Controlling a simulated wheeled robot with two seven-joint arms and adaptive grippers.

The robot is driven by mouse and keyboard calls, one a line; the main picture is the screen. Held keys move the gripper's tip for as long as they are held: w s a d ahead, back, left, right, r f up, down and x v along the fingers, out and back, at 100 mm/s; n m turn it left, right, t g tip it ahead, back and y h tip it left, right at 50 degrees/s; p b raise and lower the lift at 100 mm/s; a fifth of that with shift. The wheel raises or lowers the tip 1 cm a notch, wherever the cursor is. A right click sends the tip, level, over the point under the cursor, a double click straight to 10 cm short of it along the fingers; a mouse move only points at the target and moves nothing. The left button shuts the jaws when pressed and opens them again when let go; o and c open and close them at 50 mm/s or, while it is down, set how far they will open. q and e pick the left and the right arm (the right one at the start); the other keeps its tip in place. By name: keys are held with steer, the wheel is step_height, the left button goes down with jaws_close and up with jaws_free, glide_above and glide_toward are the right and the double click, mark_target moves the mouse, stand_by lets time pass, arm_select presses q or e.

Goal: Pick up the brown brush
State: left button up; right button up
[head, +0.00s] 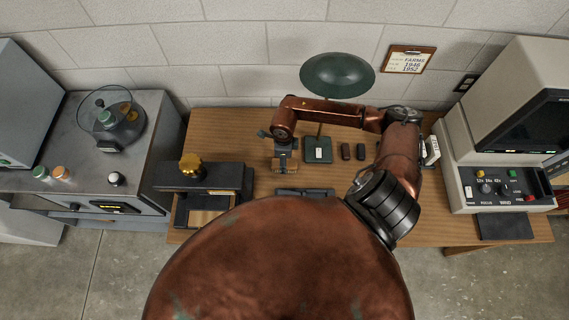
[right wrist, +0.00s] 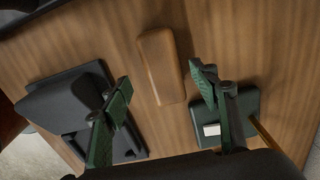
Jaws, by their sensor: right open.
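The brown brush (right wrist: 160,65) lies on the wooden table (right wrist: 215,25) in the right wrist view. It is a rounded, plain brown block. My right gripper (right wrist: 163,92) is open, its two green fingers apart and nothing held between them. The brush lies beyond and between the fingertips in that view; I cannot tell the remaining height. In the head view my right gripper (head: 283,150) points down over the table, and part of the brush (head: 281,167) shows just below it. My left gripper is not in view.
A green lamp (head: 337,75) stands close right of the gripper, its base (head: 318,156) on the table. Two small dark blocks (head: 346,151) lie further right. A black press (head: 205,178) stands left, a beige reader (head: 520,110) right. A black object (right wrist: 65,105) flanks the brush.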

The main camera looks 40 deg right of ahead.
step_height(320, 180, down, 4)
steer(key=shift+w+d+r, duration=0.1)
steer(key=shift+d+r, duration=0.05)
steer(key=shift+r, duration=0.1)
steer(key=shift+f, duration=0.1)
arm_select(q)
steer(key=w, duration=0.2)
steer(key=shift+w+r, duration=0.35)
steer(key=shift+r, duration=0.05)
arm_select(e)
steer(key=shift+f, duration=0.1)
steer(key=shift+c, duration=0.4)
steer(key=c, duration=1.2)
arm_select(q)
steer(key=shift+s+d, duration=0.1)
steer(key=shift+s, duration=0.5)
